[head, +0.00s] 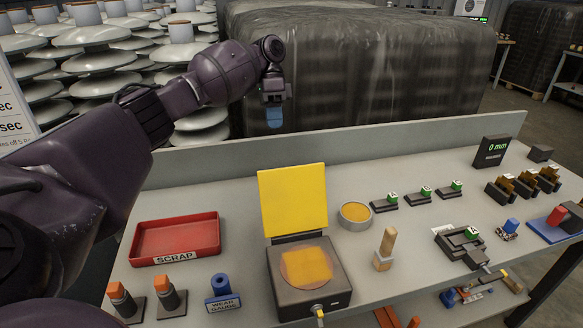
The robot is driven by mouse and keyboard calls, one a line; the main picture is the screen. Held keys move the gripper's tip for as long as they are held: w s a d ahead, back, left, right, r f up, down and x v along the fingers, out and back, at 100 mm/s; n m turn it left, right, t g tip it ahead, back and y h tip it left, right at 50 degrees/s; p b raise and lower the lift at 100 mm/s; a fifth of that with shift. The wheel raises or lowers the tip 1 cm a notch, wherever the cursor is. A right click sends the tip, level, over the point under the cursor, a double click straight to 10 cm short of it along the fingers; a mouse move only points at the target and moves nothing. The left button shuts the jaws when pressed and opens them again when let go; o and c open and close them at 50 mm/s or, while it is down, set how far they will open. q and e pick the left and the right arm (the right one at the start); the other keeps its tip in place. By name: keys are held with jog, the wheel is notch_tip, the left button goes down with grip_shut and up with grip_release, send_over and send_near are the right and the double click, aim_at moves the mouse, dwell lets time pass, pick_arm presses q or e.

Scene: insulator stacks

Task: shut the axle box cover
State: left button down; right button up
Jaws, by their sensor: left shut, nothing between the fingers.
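The axle box (310,297) is a dark square housing at the front middle of the bench. Its yellow cover (292,200) stands open, nearly upright, along the box's back edge. A round orange-yellow face (305,264) shows in the top of the box. My left gripper (274,117) has blue fingertips and is shut and empty. It hangs in the air above and behind the cover, apart from it, pointing down. My right gripper is not in view.
A red scrap tray (176,238) lies left of the box, with a blue wear gauge (222,292) in front. A round tin (355,215) and a wooden-handled tool (385,249) stand to the right. A low back wall (330,144) edges the bench.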

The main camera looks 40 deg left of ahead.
pick_arm(q)
jog(key=x, duration=1)
jog(key=shift+t+y, duration=0.3)
jog(key=shift+t, duration=0.1)
jog(key=shift+s+d+r+p, duration=0.55)
jog(key=shift+s+d+p, duration=0.3)
jog(key=shift+d+p, duration=0.05)
jog(key=shift+s+d+r+p, duration=0.5)
jog(key=shift+s+d+p, duration=0.35)
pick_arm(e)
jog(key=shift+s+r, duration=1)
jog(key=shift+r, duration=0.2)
